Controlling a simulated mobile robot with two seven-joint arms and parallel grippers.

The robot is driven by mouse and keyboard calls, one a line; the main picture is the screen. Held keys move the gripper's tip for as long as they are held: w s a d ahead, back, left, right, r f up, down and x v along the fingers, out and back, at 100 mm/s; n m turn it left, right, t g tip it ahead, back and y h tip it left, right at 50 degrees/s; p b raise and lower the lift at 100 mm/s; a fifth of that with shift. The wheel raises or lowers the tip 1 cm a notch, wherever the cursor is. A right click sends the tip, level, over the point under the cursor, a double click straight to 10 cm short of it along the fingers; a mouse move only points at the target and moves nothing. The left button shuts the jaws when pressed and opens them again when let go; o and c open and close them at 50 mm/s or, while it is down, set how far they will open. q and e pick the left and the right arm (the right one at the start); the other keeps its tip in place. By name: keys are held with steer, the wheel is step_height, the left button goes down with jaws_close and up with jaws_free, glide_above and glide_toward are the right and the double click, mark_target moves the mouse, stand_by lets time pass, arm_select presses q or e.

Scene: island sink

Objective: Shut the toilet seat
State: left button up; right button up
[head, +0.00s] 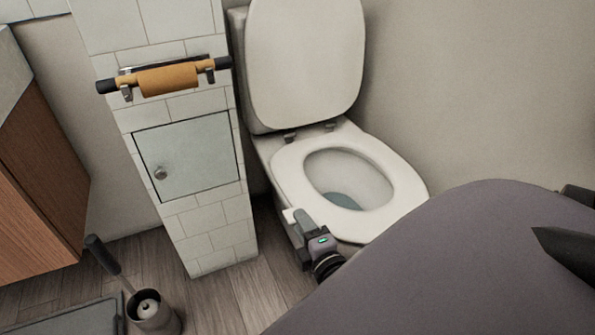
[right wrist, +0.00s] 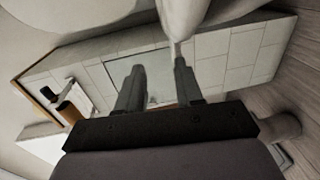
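The toilet (head: 345,185) stands at centre right in the head view. Its lid (head: 305,60) is raised and leans back against the tank. The seat ring (head: 400,187) lies flat on the bowl, with water showing inside. My right gripper (head: 297,217) is at the seat's left front edge. In the right wrist view its two fingers (right wrist: 158,78) are apart with a gap between them. A pale edge of the toilet (right wrist: 185,18) comes close to one fingertip; I cannot tell if they touch. My left gripper is not in view.
A tiled pillar (head: 215,233) with a small cabinet door (head: 190,155) and a paper roll (head: 168,79) stands left of the toilet. A brush holder (head: 152,312) is on the wooden floor. A wooden cabinet (head: 35,170) is at far left. The wall is bare on the right.

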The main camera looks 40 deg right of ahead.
steer(key=v, duration=0.3)
steer(key=shift+s, duration=0.1)
steer(key=shift+s+f, duration=0.1)
stand_by(0.5)
